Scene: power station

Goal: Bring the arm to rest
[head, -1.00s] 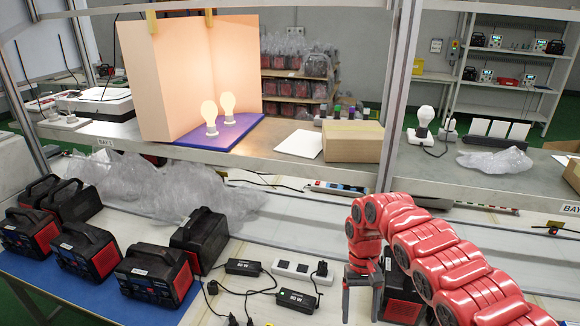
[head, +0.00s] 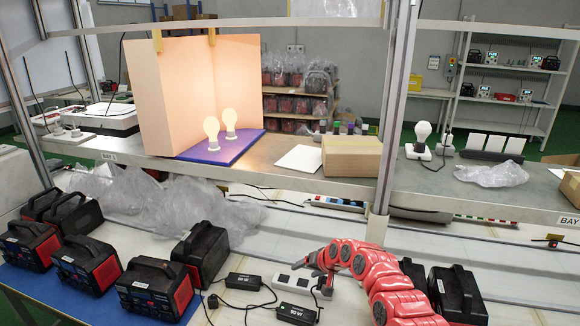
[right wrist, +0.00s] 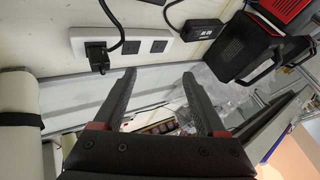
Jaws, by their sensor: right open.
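My red right arm (head: 378,272) comes in from the lower right in the head view and lies low over the workbench. Its gripper (head: 313,268) points left, by the white power strip (head: 293,282), and partly overlaps it. In the right wrist view the two dark fingers of the gripper (right wrist: 158,76) stand apart with nothing between them. The power strip with a black plug also shows there (right wrist: 135,43), just beyond the fingertips. I cannot tell whether the gripper touches the strip. My left gripper is not in view.
Black-and-red power stations (head: 150,288) stand on the blue mat at left; others (head: 458,294) stand right beside my arm. Black adapters (head: 243,281) and cables lie near the strip. Crumpled plastic (head: 160,205) lies behind. A raised shelf (head: 270,172) holds lit bulbs and a box (head: 351,157).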

